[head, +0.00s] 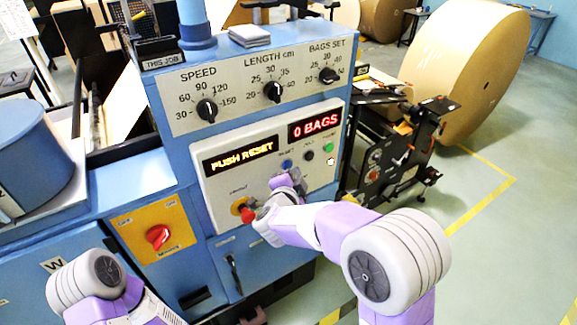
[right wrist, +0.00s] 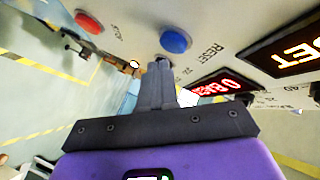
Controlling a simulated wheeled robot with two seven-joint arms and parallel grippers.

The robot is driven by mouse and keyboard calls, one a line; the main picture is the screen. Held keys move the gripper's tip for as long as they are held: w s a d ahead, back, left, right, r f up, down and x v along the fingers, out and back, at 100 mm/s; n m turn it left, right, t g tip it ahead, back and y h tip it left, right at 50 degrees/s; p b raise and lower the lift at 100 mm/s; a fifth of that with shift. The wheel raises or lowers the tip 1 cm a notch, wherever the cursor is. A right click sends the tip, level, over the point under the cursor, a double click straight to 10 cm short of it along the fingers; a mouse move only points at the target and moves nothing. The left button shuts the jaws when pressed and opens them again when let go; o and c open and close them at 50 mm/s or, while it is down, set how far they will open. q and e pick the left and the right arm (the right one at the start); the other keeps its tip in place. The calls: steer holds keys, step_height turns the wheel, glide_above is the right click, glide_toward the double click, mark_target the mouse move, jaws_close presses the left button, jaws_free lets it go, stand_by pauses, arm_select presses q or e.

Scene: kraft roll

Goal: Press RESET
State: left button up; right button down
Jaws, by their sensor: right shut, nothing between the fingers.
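The blue RESET button (head: 287,164) is on the pale control panel of the blue machine, under the display (head: 240,155) reading PUSH RESET. It also shows in the right wrist view (right wrist: 175,41), with the word RESET beside it. My right gripper (head: 284,181) is shut and empty, just below the button in the head view. In the right wrist view its closed fingertips (right wrist: 160,62) are close to the button; I cannot tell whether they touch it. My left arm shows at the lower left, but its gripper is out of view.
A red mushroom button (head: 246,213) is left of my right gripper. A black button (head: 310,156) and a green button (head: 328,148) lie to the right of RESET. A second display (head: 315,122) reads 0 BAGS. Dials sit above; a red rotary switch (head: 158,236) is lower left.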

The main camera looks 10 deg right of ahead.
steer(key=shift+w, duration=0.15)
stand_by(0.3)
steer(key=shift+w+a, duration=0.15)
steer(key=shift+w, duration=0.15)
steer(key=shift+w+a, duration=0.15)
steer(key=shift+w, duration=0.25)
stand_by(0.6)
stand_by(0.3)
steer(key=shift+s+d, duration=0.25)
steer(key=shift+s, duration=0.55)
steer(key=s, duration=0.1)
steer(key=s+d, duration=0.1)
steer(key=s, duration=0.2)
steer(key=shift+s+d+b, duration=0.35)
steer(key=shift+d+b, duration=0.05)
stand_by(0.3)
